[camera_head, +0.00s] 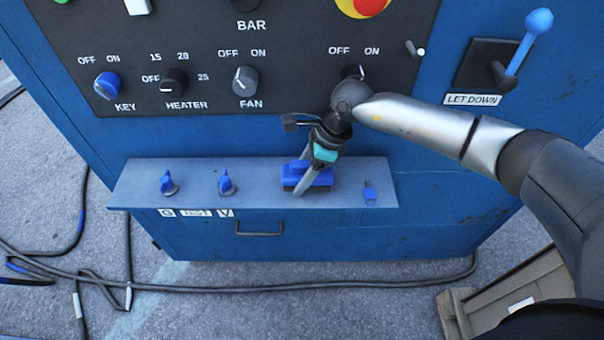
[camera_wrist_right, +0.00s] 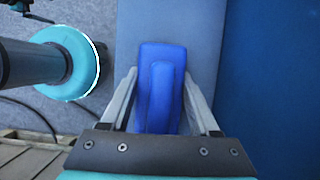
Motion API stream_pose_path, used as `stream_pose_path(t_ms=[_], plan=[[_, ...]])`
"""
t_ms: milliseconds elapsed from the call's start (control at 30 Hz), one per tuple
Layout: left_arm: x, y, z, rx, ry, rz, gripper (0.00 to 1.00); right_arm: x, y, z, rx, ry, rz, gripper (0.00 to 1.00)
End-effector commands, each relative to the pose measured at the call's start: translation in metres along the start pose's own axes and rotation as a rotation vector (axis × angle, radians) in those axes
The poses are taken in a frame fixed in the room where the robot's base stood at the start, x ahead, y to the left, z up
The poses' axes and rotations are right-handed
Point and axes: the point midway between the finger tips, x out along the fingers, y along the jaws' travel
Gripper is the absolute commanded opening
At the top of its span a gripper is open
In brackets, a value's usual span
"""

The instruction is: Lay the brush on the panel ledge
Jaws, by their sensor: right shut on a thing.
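The blue brush (camera_head: 318,179) has a raised grip and a dark underside. It is at the panel ledge (camera_head: 265,192), right of the ledge's middle; I cannot tell whether it touches the ledge or is just above it. My right gripper (camera_head: 303,185) comes down from above and is shut on the brush. In the right wrist view the brush (camera_wrist_right: 161,85) lies between the two fingers, over the grey ledge (camera_wrist_right: 196,30). My left gripper is not in view.
Two blue knob-like pieces (camera_head: 168,184) (camera_head: 226,184) stand on the ledge's left part, and a small blue piece (camera_head: 369,192) is at its right. The control panel (camera_head: 205,45) with dials rises behind. A drawer-type handle (camera_head: 259,230) is below. Cables (camera_head: 300,288) lie on the ground.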

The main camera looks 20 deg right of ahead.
Motion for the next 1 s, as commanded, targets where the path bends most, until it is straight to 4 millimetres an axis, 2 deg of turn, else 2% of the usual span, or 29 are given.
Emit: stream_pose_path(t_ms=[167,200,433,767,967,1000], plan=[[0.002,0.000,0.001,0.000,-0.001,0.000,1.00,0.001,0.000,-0.001,0.000,0.000,-0.001,0.00],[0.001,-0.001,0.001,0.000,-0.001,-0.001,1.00,0.001,0.000,-0.001,0.000,0.000,0.000,0.65],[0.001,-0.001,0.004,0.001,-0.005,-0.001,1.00,0.001,0.000,-0.001,0.001,0.001,0.000,0.91],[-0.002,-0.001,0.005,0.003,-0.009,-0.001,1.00,-0.002,0.000,0.000,0.001,0.001,0.000,0.92],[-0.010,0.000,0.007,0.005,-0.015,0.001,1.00,-0.034,-0.002,0.000,0.001,0.002,-0.005,0.92],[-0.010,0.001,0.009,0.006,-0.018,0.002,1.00,-0.037,-0.001,-0.009,0.005,0.004,-0.002,0.92]])
